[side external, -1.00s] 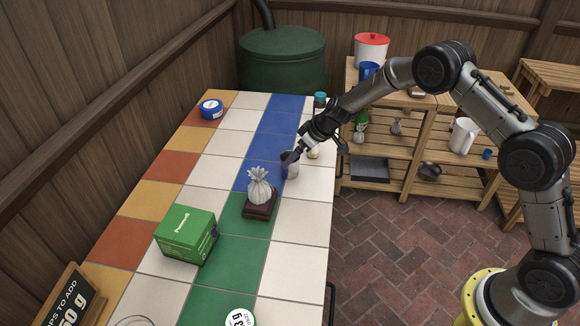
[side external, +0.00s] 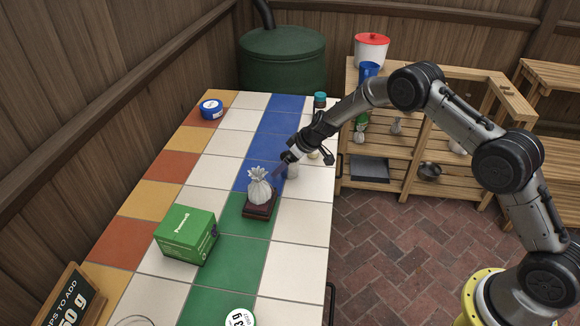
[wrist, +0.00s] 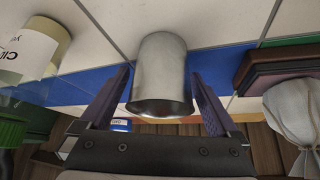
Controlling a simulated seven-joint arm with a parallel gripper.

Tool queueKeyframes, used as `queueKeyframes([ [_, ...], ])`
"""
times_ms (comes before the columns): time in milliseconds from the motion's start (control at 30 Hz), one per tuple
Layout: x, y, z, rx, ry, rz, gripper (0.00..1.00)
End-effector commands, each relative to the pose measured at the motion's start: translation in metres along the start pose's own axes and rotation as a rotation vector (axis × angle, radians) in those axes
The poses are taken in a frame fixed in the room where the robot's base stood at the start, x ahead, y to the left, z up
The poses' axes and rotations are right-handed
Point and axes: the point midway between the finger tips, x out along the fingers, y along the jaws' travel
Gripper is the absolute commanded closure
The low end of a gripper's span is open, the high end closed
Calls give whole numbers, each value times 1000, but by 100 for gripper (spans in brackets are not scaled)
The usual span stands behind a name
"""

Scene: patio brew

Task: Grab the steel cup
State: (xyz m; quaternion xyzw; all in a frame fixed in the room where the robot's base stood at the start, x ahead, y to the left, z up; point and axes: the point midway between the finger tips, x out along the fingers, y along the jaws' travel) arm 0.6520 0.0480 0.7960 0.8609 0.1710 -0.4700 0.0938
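The steel cup (wrist: 160,72) is a plain metal cylinder. In the wrist view it is between the two fingers of my gripper (wrist: 161,90), with a gap visible on each side at the fingertips. In the side external view the steel cup (side external: 293,170) stands on the tiled table, partly hidden behind my gripper (side external: 281,168). My gripper reaches in from the right and tilts down beside the cup. The fingers are open; I see no clear contact with the cup.
A tied grey sack (side external: 259,188) on a dark red stand (side external: 259,208) is close in front of the cup. A green box (side external: 187,236) sits nearer. A labelled pale container (wrist: 28,50) is on the cup's other side. A blue tin (side external: 211,108) is far left.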

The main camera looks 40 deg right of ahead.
Motion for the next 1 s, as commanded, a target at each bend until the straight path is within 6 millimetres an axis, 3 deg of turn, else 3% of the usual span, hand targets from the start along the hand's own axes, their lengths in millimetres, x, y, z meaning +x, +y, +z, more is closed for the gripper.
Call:
queueKeyframes([
  [67, 0, 0, 0, 0, 0, 0, 20],
  [400, 0, 0, 0, 0, -1, 0, 81],
  [767, -4, 0, -3, 0, 1, 0, 81],
  [1000, -29, 0, -19, -2, 4, 1, 81],
])
